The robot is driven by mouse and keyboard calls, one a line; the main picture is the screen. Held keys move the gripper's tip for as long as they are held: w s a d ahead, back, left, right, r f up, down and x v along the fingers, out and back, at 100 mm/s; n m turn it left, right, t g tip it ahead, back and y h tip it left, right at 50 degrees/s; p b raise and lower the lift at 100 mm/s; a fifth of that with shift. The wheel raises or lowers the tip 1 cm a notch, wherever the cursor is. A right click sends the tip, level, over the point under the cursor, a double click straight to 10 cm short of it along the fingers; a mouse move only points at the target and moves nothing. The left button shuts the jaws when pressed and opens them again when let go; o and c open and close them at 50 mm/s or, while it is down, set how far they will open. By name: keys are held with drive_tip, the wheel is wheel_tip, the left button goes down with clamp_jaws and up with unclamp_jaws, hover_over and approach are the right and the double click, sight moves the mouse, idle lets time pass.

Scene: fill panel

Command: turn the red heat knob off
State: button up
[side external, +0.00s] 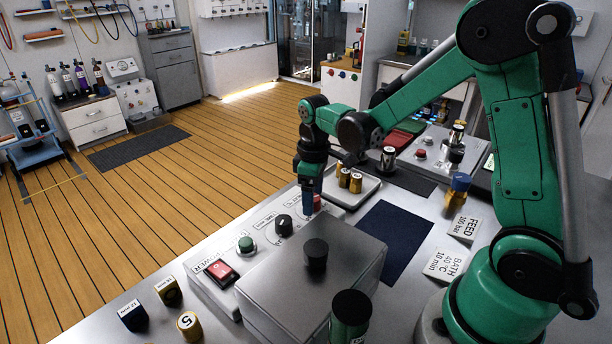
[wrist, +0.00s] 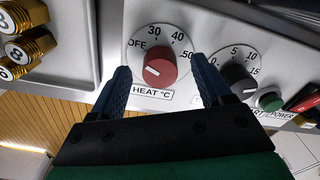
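The red heat knob (wrist: 161,69) sits on the light panel in the wrist view, with OFF, 30, 40 and 50 printed around it and HEAT °C below. A short white mark shows on the left part of its face, pointing roughly left. My gripper (side external: 310,186) is open and points down at the panel. In the wrist view its two blue fingers stand on either side of the knob, with visible gaps. In the side external view the red knob (side external: 317,202) is partly hidden by the fingers.
A black timer knob (wrist: 237,78) sits close to my right finger. Beyond it are a green button (wrist: 270,101) and a red power switch (side external: 220,270). A tray with brass pieces (side external: 350,180) lies beside the panel. A grey lidded box (side external: 285,290) stands in front.

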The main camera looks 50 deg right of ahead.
drive_tip(key=shift+r, duration=2.8)
drive_tip(key=shift+s+a+r+m+t, duration=0.65)
drive_tip(key=shift+s+a+m+t, duration=0.1)
drive_tip(key=shift+s+a+t, duration=0.4)
drive_tip(key=shift+s+a+r+m+t, duration=0.6)
drive_tip(key=shift+s+a+m+t, duration=0.2)
drive_tip(key=shift+s+a+t, duration=0.35)
drive_tip(key=shift+s+a+r+m+t, duration=0.7)
drive_tip(key=shift+s+a+t, duration=0.35)
drive_tip(key=shift+t, duration=0.25)
drive_tip(key=shift+d, duration=0.1)
